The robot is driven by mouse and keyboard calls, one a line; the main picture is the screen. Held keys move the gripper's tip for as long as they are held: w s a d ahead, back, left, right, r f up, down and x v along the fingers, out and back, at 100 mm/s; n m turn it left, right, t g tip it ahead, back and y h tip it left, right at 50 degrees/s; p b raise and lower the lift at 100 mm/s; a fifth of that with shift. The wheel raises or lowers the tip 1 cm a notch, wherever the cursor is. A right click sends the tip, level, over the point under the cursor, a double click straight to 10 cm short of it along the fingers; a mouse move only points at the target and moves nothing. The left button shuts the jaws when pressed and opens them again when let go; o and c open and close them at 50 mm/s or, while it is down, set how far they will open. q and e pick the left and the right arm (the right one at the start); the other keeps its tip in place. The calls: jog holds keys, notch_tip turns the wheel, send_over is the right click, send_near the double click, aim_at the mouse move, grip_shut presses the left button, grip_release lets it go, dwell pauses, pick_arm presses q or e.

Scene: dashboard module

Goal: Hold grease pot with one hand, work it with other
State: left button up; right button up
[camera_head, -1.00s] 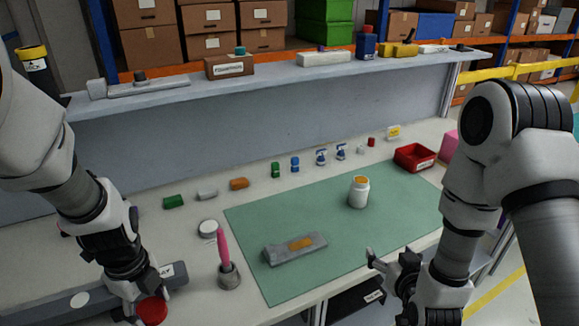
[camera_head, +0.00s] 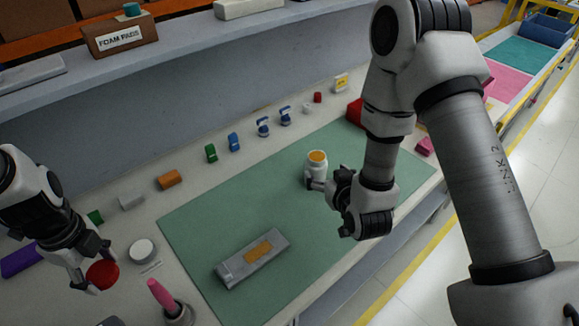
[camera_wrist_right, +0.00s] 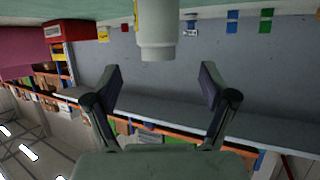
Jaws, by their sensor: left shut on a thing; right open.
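The grease pot, a white jar (camera_head: 316,165) with orange contents showing at its open top, stands upright on the green mat. My right gripper (camera_head: 318,184) is open at its near side; whether it touches the pot is unclear. In the right wrist view the white pot (camera_wrist_right: 158,38) appears at the top, centred beyond the spread, empty fingers (camera_wrist_right: 160,78). My left gripper (camera_head: 92,264) is shut on a round red thing (camera_head: 103,275), held over the left of the bench. A pink-handled brush (camera_head: 160,294) stands in a grey holder (camera_head: 178,314).
A grey block with an orange patch (camera_head: 252,258) lies on the green mat (camera_head: 200,219). A white disc (camera_head: 142,251) lies left of the mat. Small coloured items line the bench back, including an orange block (camera_head: 169,180). A shelf (camera_head: 170,87) runs behind.

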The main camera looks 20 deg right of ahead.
aim_at(319, 165)
pick_arm(q)
jog(key=shift+r+p, duration=0.65)
jog(key=shift+r, duration=0.1)
pick_arm(e)
jog(key=x, duration=0.5)
jog(key=shift+r, duration=0.1)
jog(key=shift+w+f, duration=0.3)
jog(key=shift+w, duration=0.15)
pick_arm(q)
jog(key=shift+r+p, duration=0.35)
pick_arm(e)
jog(key=shift+w+d, duration=0.1)
jog(key=shift+w, duration=0.25)
pick_arm(q)
jog(key=shift+r+p, duration=0.7)
pick_arm(e)
jog(key=x, duration=0.4)
jog(key=shift+d, duration=0.15)
jog(key=shift+w+f, duration=0.15)
jog(key=shift+w, duration=0.05)
